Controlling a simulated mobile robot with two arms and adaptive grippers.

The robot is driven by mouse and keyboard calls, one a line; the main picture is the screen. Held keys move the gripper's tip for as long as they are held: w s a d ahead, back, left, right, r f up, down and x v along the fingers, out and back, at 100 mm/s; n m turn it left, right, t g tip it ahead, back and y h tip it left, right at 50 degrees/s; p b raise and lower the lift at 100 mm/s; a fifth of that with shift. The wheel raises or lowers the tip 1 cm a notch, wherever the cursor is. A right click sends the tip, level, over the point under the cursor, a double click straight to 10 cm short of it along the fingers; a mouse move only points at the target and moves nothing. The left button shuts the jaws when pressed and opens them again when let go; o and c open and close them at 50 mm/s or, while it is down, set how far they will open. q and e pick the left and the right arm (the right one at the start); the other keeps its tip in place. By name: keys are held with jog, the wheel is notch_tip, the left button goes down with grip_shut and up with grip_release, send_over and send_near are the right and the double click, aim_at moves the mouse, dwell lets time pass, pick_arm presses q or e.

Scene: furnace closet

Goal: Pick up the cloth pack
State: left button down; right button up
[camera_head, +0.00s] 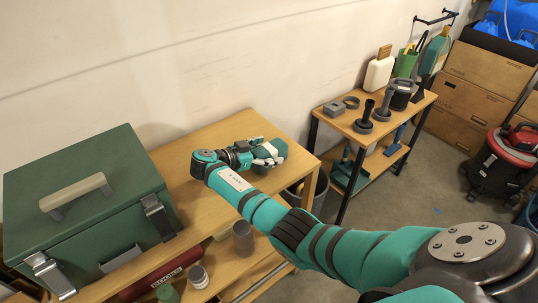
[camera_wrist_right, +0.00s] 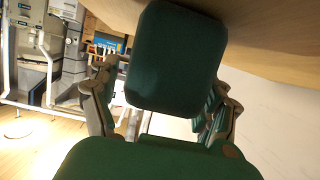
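The cloth pack (camera_head: 277,146) is a small dark green block with rounded edges. It lies near the right end of the wooden workbench. My right gripper (camera_head: 266,153) is low over the bench at the pack, reaching in from the left side of it. In the right wrist view the pack (camera_wrist_right: 175,58) is between the two fingers of my right gripper (camera_wrist_right: 160,100). A gap shows between the left finger and the pack; the right finger is close beside it, and I cannot tell whether it touches. My left gripper is not in view.
A large green toolbox (camera_head: 85,205) stands on the bench (camera_head: 205,215) to the left. A lower shelf holds a red cylinder (camera_head: 160,277) and cans. A bin (camera_head: 318,190) stands beyond the bench end. A second table (camera_head: 345,120) with several items stands at the back right.

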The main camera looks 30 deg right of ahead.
jog(key=c, duration=1.2)
jog(key=shift+r, duration=0.1)
